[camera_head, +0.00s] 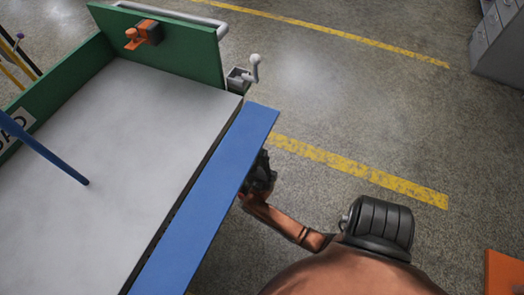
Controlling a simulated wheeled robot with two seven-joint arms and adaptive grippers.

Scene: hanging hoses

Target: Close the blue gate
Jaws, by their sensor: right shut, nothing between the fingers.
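The blue gate (210,195) is a long flat panel along the near right side of a cart with a grey bed (110,160). Its broad face shows, and a thin dark gap runs between it and the bed. My right gripper (260,172) is dark and shut with nothing in it. It is at the gate's outer right edge, partly hidden behind the panel, and I cannot tell whether it touches it. My left gripper is not in view.
Green walls (165,48) stand at the cart's back and left, the back one carrying an orange bracket (143,34). A white-handled latch (252,70) sits at the back right corner. A blue rod (50,155) crosses the bed. Floor to the right is open up to a grey cabinet (503,45).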

